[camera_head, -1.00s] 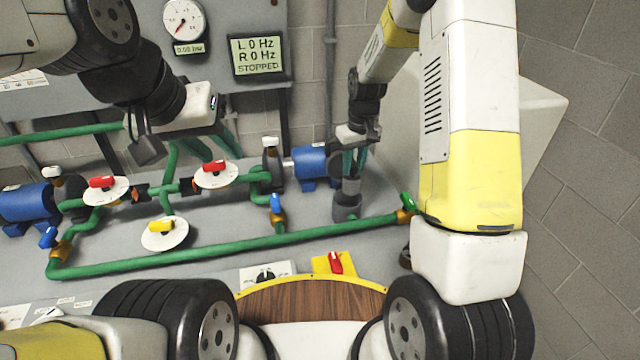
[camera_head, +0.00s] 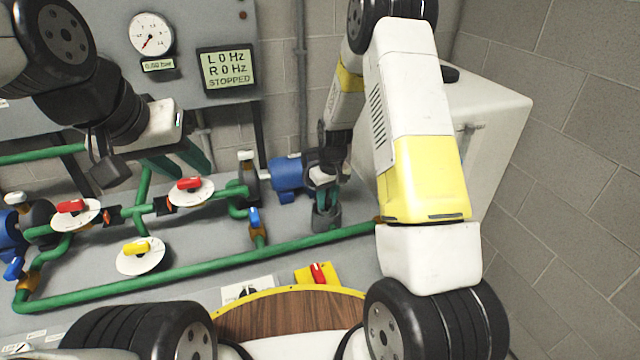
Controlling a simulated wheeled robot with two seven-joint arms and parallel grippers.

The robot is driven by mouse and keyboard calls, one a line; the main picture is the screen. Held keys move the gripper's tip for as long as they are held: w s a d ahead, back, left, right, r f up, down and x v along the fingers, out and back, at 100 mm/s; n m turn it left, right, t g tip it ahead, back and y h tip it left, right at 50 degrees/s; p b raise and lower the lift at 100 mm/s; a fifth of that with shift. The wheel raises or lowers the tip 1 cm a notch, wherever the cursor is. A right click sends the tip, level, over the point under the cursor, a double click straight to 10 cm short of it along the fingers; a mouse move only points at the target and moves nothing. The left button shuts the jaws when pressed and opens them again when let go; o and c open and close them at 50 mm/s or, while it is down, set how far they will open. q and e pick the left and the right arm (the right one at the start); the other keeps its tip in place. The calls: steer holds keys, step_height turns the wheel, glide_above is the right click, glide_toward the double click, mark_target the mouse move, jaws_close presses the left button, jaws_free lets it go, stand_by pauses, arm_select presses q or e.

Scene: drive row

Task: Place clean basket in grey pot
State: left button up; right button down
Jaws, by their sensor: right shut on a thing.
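The grey pot (camera_head: 326,219) stands upright on the bench, to the right of the blue motor. My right gripper (camera_head: 327,198) is directly above it, pointing down, with its green fingers at the pot's mouth. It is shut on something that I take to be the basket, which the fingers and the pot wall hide. I cannot tell how deep it sits or how clean it is. My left gripper (camera_head: 181,166) is in the air over the left pipes, its green fingers apart and nothing seen between them.
Green pipes with red valve handles (camera_head: 190,184) and a yellow handle (camera_head: 137,248) cover the bench. A blue motor (camera_head: 288,174) is close left of the pot. A red switch (camera_head: 318,273) is at the front. The display (camera_head: 228,70) reads 0 Hz, STOPPED. A white cabinet (camera_head: 495,120) stands at right.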

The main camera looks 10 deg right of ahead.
mark_target(329, 212)
steer(key=c, duration=1.1)
jaws_free()
steer(key=shift+f, duration=0.15)
steer(key=s+d+r+m+t, duration=0.1)
steer(key=s+r, duration=0.3)
steer(key=r, duration=0.5)
steer(key=s+r+y, duration=0.1)
steer(key=s+r, duration=0.3)
steer(key=r, duration=0.6)
steer(key=s+d+r+m+t, duration=0.1)
steer(key=s+r, duration=0.3)
steer(key=r, duration=0.5)
steer(key=s+r+m+t, duration=0.1)
steer(key=s+r, duration=0.2)
steer(key=s, duration=0.5)
steer(key=s+r+t, duration=0.1)
steer(key=s+r, duration=0.1)
steer(key=s, duration=0.5)
steer(key=shift+s+r+m+t+y, duration=0.3)
steer(key=shift+s+r+m+t, duration=0.1)
steer(key=shift+a, duration=0.1)
